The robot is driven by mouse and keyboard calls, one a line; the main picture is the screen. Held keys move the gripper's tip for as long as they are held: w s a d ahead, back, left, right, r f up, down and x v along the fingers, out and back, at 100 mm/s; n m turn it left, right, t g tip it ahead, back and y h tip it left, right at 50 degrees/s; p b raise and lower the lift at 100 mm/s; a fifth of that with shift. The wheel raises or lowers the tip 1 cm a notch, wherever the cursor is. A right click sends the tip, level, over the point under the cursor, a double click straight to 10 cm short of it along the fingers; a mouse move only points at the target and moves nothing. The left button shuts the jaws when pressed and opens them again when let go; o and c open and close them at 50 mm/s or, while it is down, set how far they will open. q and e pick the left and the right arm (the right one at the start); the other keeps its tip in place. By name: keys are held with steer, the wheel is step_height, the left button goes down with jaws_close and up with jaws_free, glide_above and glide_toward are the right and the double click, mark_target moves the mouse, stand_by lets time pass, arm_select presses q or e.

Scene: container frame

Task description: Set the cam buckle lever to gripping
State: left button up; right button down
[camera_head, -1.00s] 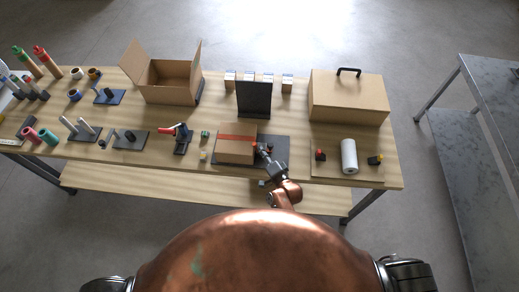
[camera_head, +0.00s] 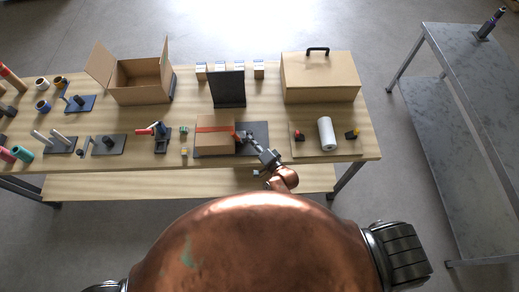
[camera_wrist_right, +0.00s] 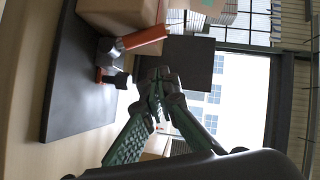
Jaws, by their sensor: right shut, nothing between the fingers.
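A cardboard box (camera_head: 215,142) with an orange strap (camera_head: 213,129) across it sits on a dark plate (camera_head: 198,154). In the right wrist view the strap (camera_wrist_right: 146,37) runs into a silver cam buckle (camera_wrist_right: 108,48) beside the box. A small orange tab (camera_wrist_right: 98,75) and a black-ended lever part (camera_wrist_right: 121,80) show by the buckle; the lever's exact setting I cannot tell. My right gripper (camera_head: 251,140) is just right of the box, near the buckle. In the wrist view its green-padded fingers (camera_wrist_right: 158,92) are together and empty, apart from the lever in the picture. My left gripper is out of view.
A black upright panel (camera_head: 228,88) stands behind the box. To the right are a board (camera_head: 345,151) with a white roll (camera_head: 326,133), and a lidded carton (camera_head: 320,80). A red-handled clamp (camera_head: 161,134) stands left. A metal table (camera_head: 470,70) is at far right.

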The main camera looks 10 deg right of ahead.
steer(key=b+v, duration=0.1)
steer(key=v, duration=0.7)
steer(key=shift+s+a+f, duration=0.1)
steer(key=s+d+f+n+g+h+b, duration=0.15)
steer(key=s+d+f+b, duration=0.35)
steer(key=f, duration=0.9)
steer(key=s+d+f+n+g+h+b, duration=0.1)
steer(key=s+d+f+n+g, duration=0.15)
steer(key=s+f, duration=0.75)
steer(key=s+d+f+n+g+h+b, duration=0.2)
steer(key=d+f+g+b, duration=0.15)
steer(key=f, duration=1.45)
steer(key=s+d+f+n+g+b, duration=0.2)
steer(key=s+d+f, duration=0.1)
steer(key=s+f, duration=0.4)
steer(key=s+d+f+n+g+h+b, duration=0.1)
steer(key=s+d+f, duration=0.3)
steer(key=s, duration=0.9)
steer(key=s+d+f+n+g+h+b, duration=0.1)
steer(key=s+d+f+n+g+b, duration=0.1)
steer(key=s+f, duration=0.8)
steer(key=shift+d+f+n+g+b, duration=0.3)
steer(key=shift+d+g+b, duration=0.25)
steer(key=shift+d, duration=0.6)
